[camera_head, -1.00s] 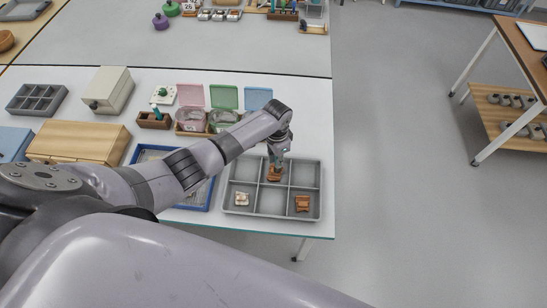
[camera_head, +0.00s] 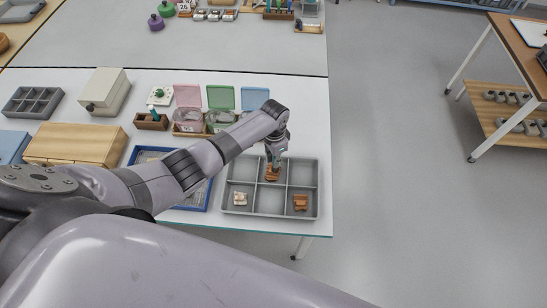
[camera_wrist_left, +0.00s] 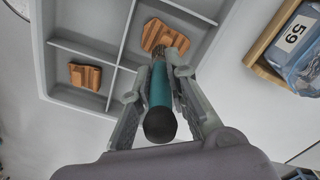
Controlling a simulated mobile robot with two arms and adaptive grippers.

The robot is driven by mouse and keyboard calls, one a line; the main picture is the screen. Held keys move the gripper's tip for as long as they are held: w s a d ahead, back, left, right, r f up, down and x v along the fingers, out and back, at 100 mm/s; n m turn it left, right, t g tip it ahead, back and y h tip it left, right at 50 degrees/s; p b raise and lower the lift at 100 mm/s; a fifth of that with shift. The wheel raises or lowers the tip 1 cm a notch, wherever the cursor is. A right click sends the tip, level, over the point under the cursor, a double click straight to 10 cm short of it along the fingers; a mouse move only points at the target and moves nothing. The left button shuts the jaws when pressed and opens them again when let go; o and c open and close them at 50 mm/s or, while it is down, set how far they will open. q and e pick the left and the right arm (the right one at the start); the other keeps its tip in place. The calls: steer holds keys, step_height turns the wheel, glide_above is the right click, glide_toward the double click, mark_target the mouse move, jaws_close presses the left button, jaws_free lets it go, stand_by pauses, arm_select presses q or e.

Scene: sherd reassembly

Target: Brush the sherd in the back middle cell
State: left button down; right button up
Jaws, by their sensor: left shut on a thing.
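A grey tray (camera_head: 236,211) with six cells stands near the table's right edge. A brown sherd (camera_head: 270,175) lies in its back middle cell; it also shows in the wrist view (camera_wrist_left: 162,34). My left gripper (camera_head: 276,157) is above that cell, shut on a brush with a teal handle (camera_wrist_left: 161,86). The brush points down, its tip at the sherd; I cannot tell whether the bristles touch it. A pale sherd (camera_head: 240,198) lies in the front left cell and another brown sherd (camera_head: 301,202) in the front right cell. My right gripper is not in view.
A blue-rimmed tray (camera_head: 208,198) lies left of the grey tray, partly behind my arm. Bins with pink (camera_head: 187,95), green (camera_head: 221,97) and blue (camera_head: 255,98) lids stand behind. A wooden box (camera_head: 75,145) is at left. Open floor lies right of the table.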

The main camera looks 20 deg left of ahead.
arm_select(q)
steer(key=shift+r+p, duration=0.5)
steer(key=shift+r, duration=1.05)
steer(key=shift+a+r, duration=0.1)
steer(key=shift+r, duration=1.35)
steer(key=shift+r, duration=0.1)
steer(key=shift+w+r, duration=0.1)
steer(key=shift+r, duration=1.3)
